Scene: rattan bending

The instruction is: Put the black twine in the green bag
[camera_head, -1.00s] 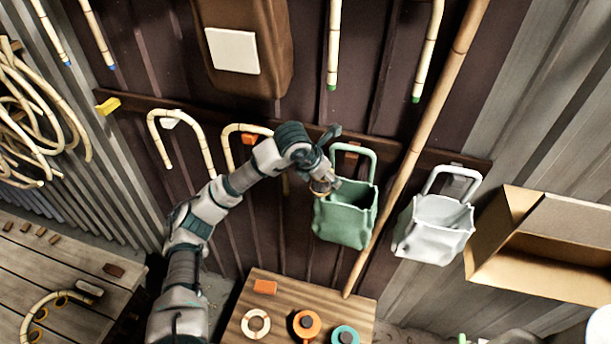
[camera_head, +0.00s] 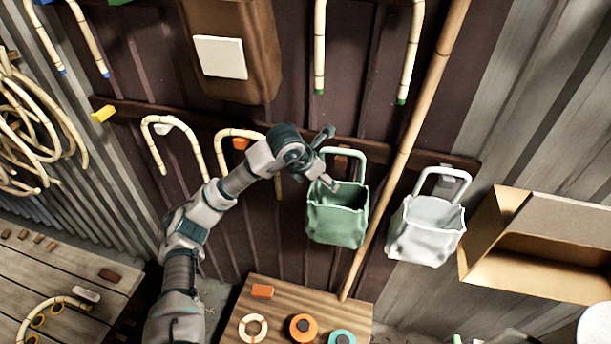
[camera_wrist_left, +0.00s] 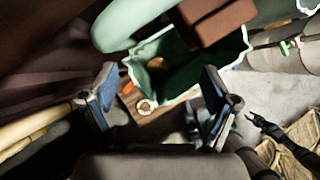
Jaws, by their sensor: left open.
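The green bag (camera_head: 338,215) hangs by its handle from a peg on the wall rail, its mouth open upward. My left gripper (camera_head: 330,183) is open at the bag's mouth, over its left rim. In the left wrist view, the green bag (camera_wrist_left: 120,28) lies just beyond my open left gripper (camera_wrist_left: 160,102), and its inside is dark. I cannot make out black twine in either view; the bag's bottom is hidden. A dark jointed shape at the lower right of the wrist view may be my right gripper, but it is unclear.
A white bag (camera_head: 427,230) hangs to the right, with a bamboo pole (camera_head: 405,150) between the bags. An open cardboard box (camera_head: 535,270) is further right. A wooden table (camera_head: 275,302) below holds a white-and-orange ring (camera_head: 243,326), an orange roll (camera_head: 294,330) and a teal roll (camera_head: 333,337).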

